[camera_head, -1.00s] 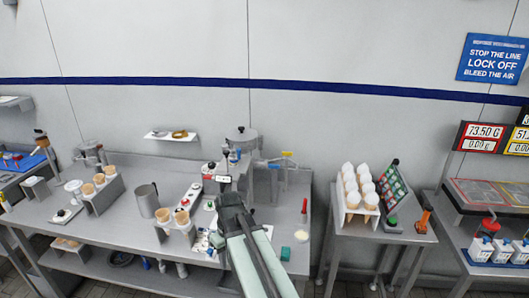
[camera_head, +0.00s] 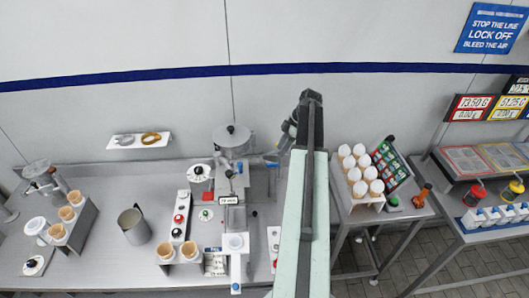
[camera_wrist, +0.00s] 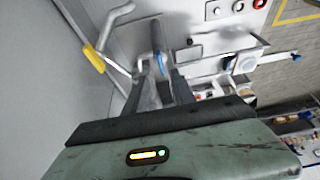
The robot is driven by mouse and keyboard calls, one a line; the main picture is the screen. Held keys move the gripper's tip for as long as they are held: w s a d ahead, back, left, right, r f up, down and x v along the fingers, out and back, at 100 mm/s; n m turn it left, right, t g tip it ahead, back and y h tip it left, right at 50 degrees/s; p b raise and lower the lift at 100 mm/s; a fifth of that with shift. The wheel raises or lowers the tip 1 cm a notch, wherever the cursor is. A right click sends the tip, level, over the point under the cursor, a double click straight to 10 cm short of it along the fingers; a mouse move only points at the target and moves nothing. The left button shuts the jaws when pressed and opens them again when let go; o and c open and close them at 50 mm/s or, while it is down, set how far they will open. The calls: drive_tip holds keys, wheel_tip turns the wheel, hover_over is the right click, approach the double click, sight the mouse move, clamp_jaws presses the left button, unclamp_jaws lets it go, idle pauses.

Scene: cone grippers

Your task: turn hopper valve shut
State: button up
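In the wrist view the blue lever (camera_wrist: 161,64) is just beyond and between my fingertips (camera_wrist: 160,75). I cannot tell whether they touch it. The fingers are apart with a gap between them. A yellow handle (camera_wrist: 93,57) sits left of the fingers in the wrist view, by a grey pipe. It is hidden in the head view. I cannot tell which handle is the hopper valve.
A panel of buttons (camera_head: 180,216), cone holders (camera_head: 72,232) and a metal jug (camera_head: 133,226) stand on the bench to the left. A wall shelf (camera_head: 138,141) is behind.

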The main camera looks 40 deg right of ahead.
sight(273, 163)
drive_tip(key=b+x, duration=0.7)
drive_tip(key=x, duration=0.1)
drive_tip(key=shift+a+f, duration=0.1)
